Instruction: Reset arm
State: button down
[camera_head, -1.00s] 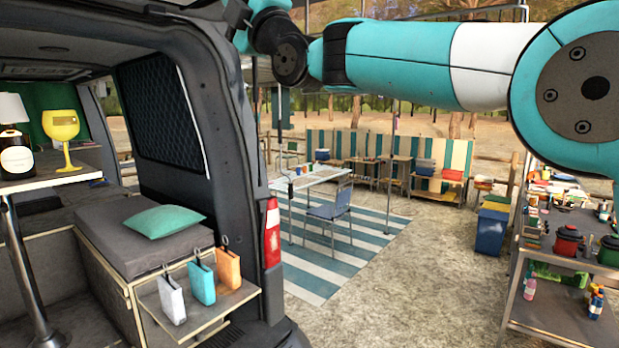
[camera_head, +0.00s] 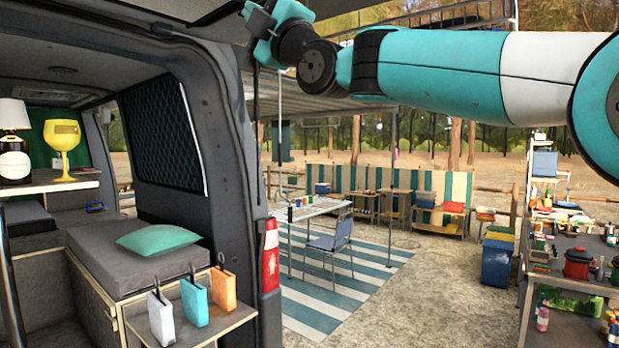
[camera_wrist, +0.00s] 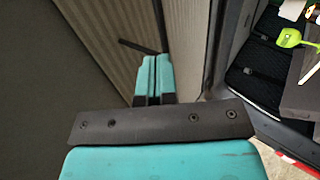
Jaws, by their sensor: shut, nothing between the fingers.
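My arm stretches across the top of the head view from the right, with its wrist end near the top of the van's rear door frame (camera_head: 205,130). My gripper shows in the wrist view (camera_wrist: 152,78), its two teal fingers shut together with nothing between them. A pale ribbed van surface lies beyond the fingertips in that view. I cannot tell whether the fingers touch it. The fingertips are not clear in the head view.
A table (camera_head: 308,209) and chair (camera_head: 330,245) stand outside. A loaded workbench (camera_head: 570,284) is at right.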

jog(key=s+d+f+m+g+h+b, duration=0.1)
jog(key=s+d+f+m+g+h, duration=0.2)
jog(key=f, duration=0.7)
jog(key=d+f+m+g+h+b, duration=0.1)
jog(key=d+f+m+h+b, duration=0.25)
jog(key=f, duration=0.55)
jog(key=s+d+f+m+g+h+p, duration=0.1)
jog(key=s+d+f+m+g+h, duration=0.3)
jog(key=f, duration=0.6)
jog(key=s+d+f+m+g+h+b, duration=0.1)
jog(key=s+d+f+m+g, duration=0.3)
jog(key=s+f, duration=0.7)
jog(key=s+d+f+m+g+h+b, duration=0.2)
jog(key=s+d+f+m, duration=0.5)
jog(key=s+f, duration=0.5)
notch_tip(320, 180, down, 2)
jog(key=d+g+h, duration=0.1)
jog(key=h, duration=0.1)
jog(key=shift+s+d+f+g+h, duration=0.15)
jog(key=shift+s+d+g+h, duration=0.05)
jog(key=shift+d+g+h, duration=0.2)
